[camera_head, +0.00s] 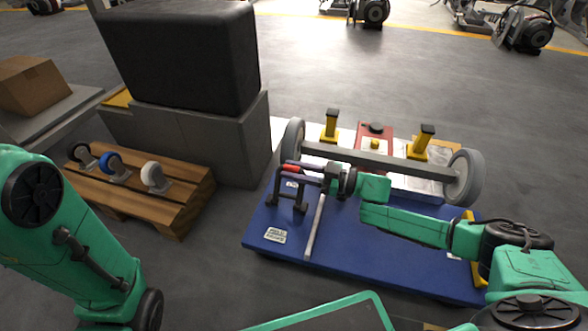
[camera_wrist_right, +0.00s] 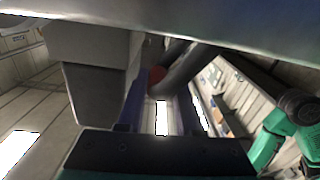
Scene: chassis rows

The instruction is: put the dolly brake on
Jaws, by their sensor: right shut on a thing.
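The dolly shows in the head view as a blue deck (camera_head: 345,258) on the floor. A black bracket-like handle (camera_head: 281,187) stands at its left end, with a red part (camera_head: 291,169) near its top; I take this for the brake lever. My right gripper (camera_head: 304,174) reaches in from the right, its purple fingers shut on the handle's top. In the right wrist view a dark bar (camera_wrist_right: 183,66) with a red end (camera_wrist_right: 157,76) lies between the fingers (camera_wrist_right: 160,108). The exact contact is partly hidden. My left arm shows at the left, but its gripper is out of view.
An axle (camera_head: 375,160) with two grey wheels lies behind the arm, near yellow posts (camera_head: 419,145). A grey block (camera_head: 232,140) bearing a black box (camera_head: 180,55) stands left of the dolly. A wooden pallet (camera_head: 150,200) holds several casters.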

